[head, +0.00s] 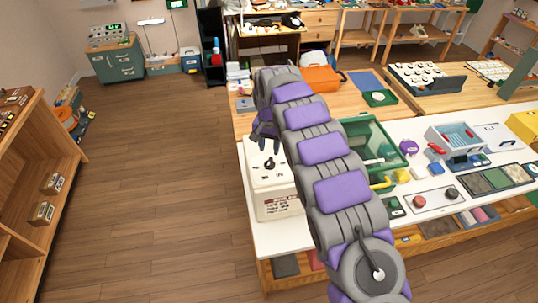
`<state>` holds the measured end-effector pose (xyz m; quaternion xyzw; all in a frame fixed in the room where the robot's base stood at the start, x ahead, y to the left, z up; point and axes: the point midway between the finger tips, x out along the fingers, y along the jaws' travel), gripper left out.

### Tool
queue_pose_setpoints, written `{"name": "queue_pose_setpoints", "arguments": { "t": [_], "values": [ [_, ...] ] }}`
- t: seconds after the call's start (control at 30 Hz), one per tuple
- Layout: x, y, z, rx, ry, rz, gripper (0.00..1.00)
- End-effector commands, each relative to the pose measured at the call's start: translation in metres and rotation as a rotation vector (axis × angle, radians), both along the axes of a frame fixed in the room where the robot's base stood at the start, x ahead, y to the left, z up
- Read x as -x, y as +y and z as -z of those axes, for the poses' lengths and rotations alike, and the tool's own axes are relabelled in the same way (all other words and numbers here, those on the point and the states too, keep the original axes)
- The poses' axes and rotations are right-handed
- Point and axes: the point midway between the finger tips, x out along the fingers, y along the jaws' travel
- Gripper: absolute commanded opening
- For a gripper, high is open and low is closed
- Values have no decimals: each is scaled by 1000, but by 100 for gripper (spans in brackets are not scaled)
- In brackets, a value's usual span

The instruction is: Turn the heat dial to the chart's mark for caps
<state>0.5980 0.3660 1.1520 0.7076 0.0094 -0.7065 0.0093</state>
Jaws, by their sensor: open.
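A white box (258,188) stands at the left end of the white-topped table. A black dial (269,164) sits on its top face, with small dark marks around it that are too small to read. Small reddish marks (280,204) show on the box's front, also unreadable; I cannot tell whether they are the chart. My gripper (265,141) is open, just beyond and above the dial in the picture, and appears apart from it. My purple and grey arm hides the right side of the box.
A green tray (394,146) stands just right of my arm, with a yellow-handled item (383,183) by it. An orange bag (321,78) is behind. Floor to the left is clear.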

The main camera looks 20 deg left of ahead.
Motion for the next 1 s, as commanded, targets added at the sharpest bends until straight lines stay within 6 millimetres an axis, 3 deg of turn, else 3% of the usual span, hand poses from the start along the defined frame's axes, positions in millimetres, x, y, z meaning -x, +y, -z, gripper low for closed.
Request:
{"name": "queue_pose_setpoints", "arguments": {
  "t": [0.2,0.47,0.73,1.0],
  "values": [
    [-1,3,-48,-2,-3,-1,42],
    [-1,4,-88,0,-1,-1,42],
    [-2,4,-108,0,-2,0,42],
    [-1,3,-113,3,2,1,42]
  ]
}}
